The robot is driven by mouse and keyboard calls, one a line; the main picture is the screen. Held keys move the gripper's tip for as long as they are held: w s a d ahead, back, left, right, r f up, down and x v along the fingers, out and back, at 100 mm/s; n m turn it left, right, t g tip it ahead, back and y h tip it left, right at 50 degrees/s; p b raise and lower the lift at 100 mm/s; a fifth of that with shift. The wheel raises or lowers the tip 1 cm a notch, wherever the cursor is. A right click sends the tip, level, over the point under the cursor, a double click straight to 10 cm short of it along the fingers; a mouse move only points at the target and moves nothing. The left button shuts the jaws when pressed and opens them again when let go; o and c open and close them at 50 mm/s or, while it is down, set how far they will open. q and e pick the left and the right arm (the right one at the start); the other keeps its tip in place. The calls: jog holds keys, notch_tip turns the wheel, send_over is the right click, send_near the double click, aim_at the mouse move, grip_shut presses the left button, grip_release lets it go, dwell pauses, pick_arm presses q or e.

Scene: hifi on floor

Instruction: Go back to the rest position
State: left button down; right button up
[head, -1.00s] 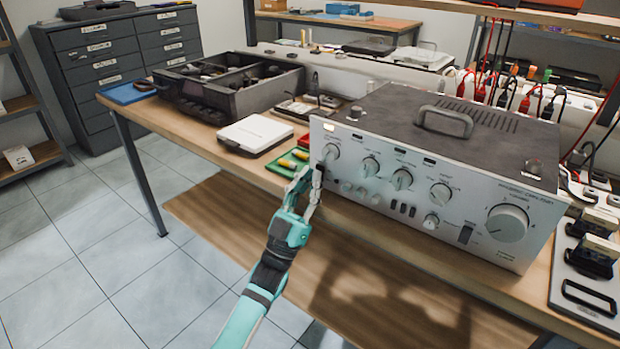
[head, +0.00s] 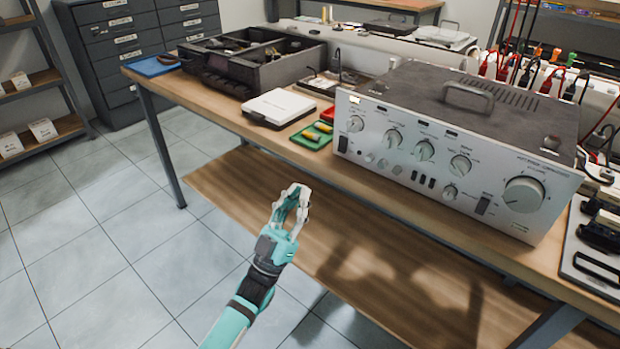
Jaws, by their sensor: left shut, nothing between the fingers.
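My left gripper (head: 297,193) is in the head view, at the end of my teal arm, which comes up from the bottom. Its fingers are closed at the tips with nothing between them. It hangs in free air in front of the workbench's front edge, over the lower wooden shelf as seen from here, apart from everything. The silver hifi amplifier (head: 415,205) stands on the bench to the right of the gripper, its knobs and switches facing me. My right gripper is not in view.
The wooden workbench (head: 225,117) carries a dark divided toolbox (head: 293,70), a white-lidded case (head: 280,107) and a green tray (head: 303,137) with yellow-handled items. Leads hang at the right. Grey drawers (head: 118,50) stand behind left. The tiled floor at left is clear.

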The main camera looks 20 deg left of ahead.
pick_arm(q)
jog(key=shift+s+a+f, duration=0.15)
jog(key=shift+s+f, duration=0.15)
jog(key=shift+f, duration=0.05)
